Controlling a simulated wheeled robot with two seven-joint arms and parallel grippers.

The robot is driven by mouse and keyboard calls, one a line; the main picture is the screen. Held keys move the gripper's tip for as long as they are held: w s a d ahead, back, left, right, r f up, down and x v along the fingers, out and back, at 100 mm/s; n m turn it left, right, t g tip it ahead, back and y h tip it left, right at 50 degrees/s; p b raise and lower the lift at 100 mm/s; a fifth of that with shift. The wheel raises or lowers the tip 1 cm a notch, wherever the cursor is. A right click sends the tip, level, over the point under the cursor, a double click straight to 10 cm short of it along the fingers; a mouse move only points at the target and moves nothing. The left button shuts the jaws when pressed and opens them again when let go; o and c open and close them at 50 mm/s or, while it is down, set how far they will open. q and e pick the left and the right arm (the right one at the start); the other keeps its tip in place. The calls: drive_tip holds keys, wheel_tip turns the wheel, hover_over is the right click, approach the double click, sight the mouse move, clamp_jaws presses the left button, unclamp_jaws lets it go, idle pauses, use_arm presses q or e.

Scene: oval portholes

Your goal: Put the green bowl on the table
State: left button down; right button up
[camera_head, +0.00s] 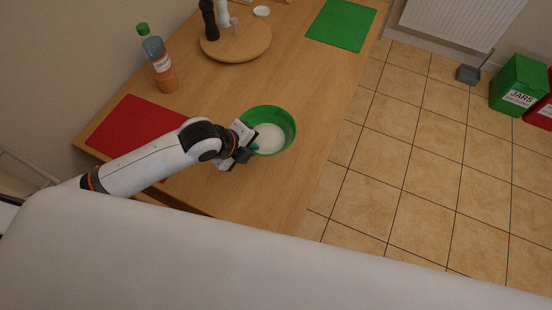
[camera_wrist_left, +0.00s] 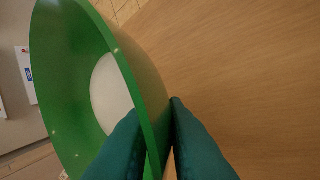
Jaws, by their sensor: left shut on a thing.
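The green bowl (camera_head: 288,118) is over the near right part of the wooden table (camera_head: 200,190) in the head view, with a pale white area at its inner bottom. My left gripper (camera_head: 252,147) is shut on the bowl's near rim. In the left wrist view the two teal fingers of my left gripper (camera_wrist_left: 160,130) pinch the wall of the bowl (camera_wrist_left: 70,50), one inside and one outside. The bowl's underside is hidden in the head view, so I cannot tell whether it touches the table (camera_wrist_left: 245,60). My right gripper is not in view.
A red mat (camera_head: 135,130) and an orange-filled bottle (camera_head: 160,68) are on the left. A round wooden board (camera_head: 237,45) with dark and white mills and a green mat (camera_head: 342,24) are farther back. The table's right edge borders the tiled floor.

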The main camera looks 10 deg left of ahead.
use_arm(q)
drive_tip(key=m, duration=0.1)
drive_tip(key=w+m+g+h, duration=0.1)
drive_tip(key=shift+w+d+m, duration=0.15)
drive_tip(key=shift+d+m, duration=0.15)
drive_tip(key=shift+m, duration=0.1)
drive_tip(key=shift+w+m+g+h+b, duration=0.35)
drive_tip(key=shift+w+m+g+h, duration=0.1)
drive_tip(key=shift+m, duration=0.25)
drive_tip(key=shift+f, duration=0.2)
wheel_tip(320, 180, down, 5)
drive_tip(key=shift+f+p, duration=0.15)
drive_tip(key=shift+p, duration=0.2)
wheel_tip(320, 180, down, 3)
drive_tip(key=shift+f, duration=0.6)
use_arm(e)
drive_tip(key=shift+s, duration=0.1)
